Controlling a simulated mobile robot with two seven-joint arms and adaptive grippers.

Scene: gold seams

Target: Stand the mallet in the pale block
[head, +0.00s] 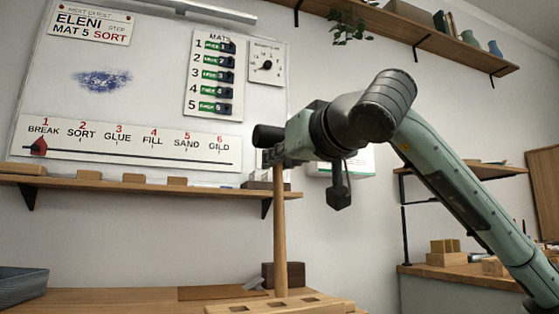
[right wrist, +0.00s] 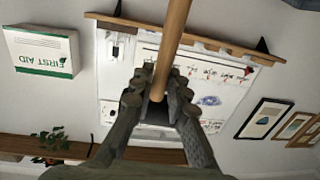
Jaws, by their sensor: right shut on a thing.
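The mallet's wooden handle (head: 279,225) hangs upright in the head view. My right gripper (head: 277,157) is shut on the handle just below that cylinder. In the right wrist view, the handle (right wrist: 174,40) runs between the two fingers of my right gripper (right wrist: 160,92). The pale block (head: 335,304), with several openings in its top, stands at the bottom of the head view, partly cut off. The handle's lower end meets the block's back edge in the picture; I cannot tell whether it touches or is inside an opening.
A dark brown block (head: 268,276) stands behind the handle on the wooden bench (head: 110,297). A flat brown piece (head: 215,292) lies left of it. A grey bin (head: 22,284) is at far left. A wall ledge (head: 120,187) runs under the whiteboard (head: 150,95).

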